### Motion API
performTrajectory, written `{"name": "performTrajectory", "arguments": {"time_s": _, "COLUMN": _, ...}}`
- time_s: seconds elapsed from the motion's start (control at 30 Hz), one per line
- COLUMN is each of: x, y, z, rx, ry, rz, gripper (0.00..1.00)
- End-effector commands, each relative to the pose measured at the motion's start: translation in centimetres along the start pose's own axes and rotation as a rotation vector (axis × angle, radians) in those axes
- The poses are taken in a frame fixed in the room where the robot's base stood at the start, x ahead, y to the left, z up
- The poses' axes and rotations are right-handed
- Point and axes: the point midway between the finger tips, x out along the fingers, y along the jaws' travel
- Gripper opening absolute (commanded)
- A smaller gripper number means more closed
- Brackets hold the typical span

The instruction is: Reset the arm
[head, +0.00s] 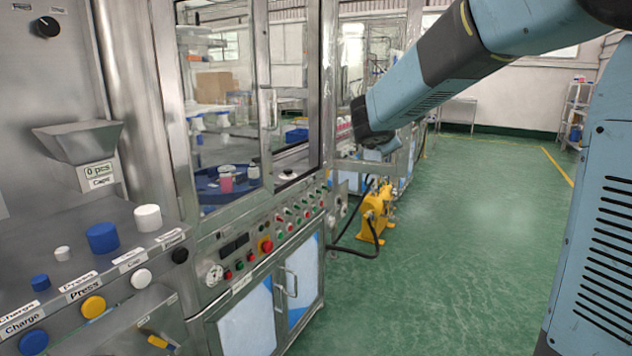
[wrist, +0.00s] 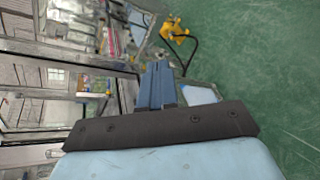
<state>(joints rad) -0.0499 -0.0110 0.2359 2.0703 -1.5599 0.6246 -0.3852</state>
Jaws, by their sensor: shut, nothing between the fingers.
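My arm reaches in from the upper right of the head view and ends near the middle, in front of the glass-doored machine (head: 240,110). My gripper is not clearly seen in the head view. In the wrist view my gripper (wrist: 157,75) shows as two blue-grey fingers pressed together, with nothing between them. The fingers point over the machine's side, with the green floor to the right.
A steel panel with blue, white and yellow knobs (head: 103,238) stands at the left. A yellow pump (head: 376,208) with black hoses sits on the floor beside the machine. The green floor (head: 460,240) is open at the right. A shelf rack (head: 574,110) stands far back.

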Motion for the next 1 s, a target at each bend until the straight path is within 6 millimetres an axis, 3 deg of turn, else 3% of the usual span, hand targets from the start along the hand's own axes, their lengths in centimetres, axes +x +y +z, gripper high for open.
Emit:
{"name": "performTrajectory", "arguments": {"time_s": 0.03, "x": -1.4, "y": -1.4, "z": 1.7, "rx": 0.087, "ry": -0.019, "rz": -0.037, "gripper": 0.0}}
{"name": "performTrajectory", "arguments": {"time_s": 0.2, "x": -5.6, "y": -6.6, "z": 5.4, "rx": 0.393, "ry": -0.063, "rz": -0.173, "gripper": 0.0}}
{"name": "performTrajectory", "arguments": {"time_s": 0.43, "x": -11.7, "y": -13.9, "z": 8.0, "rx": 0.817, "ry": -0.105, "rz": -0.354, "gripper": 0.0}}
{"name": "performTrajectory", "arguments": {"time_s": 0.63, "x": -17.2, "y": -19.8, "z": 7.9, "rx": 1.188, "ry": -0.111, "rz": -0.515, "gripper": 0.0}}
{"name": "performTrajectory", "arguments": {"time_s": 0.8, "x": -21.6, "y": -23.8, "z": 6.4, "rx": 1.494, "ry": -0.089, "rz": -0.658, "gripper": 0.0}}
{"name": "performTrajectory", "arguments": {"time_s": 1.0, "x": -25.4, "y": -26.5, "z": 4.2, "rx": 1.759, "ry": -0.045, "rz": -0.801, "gripper": 0.0}}
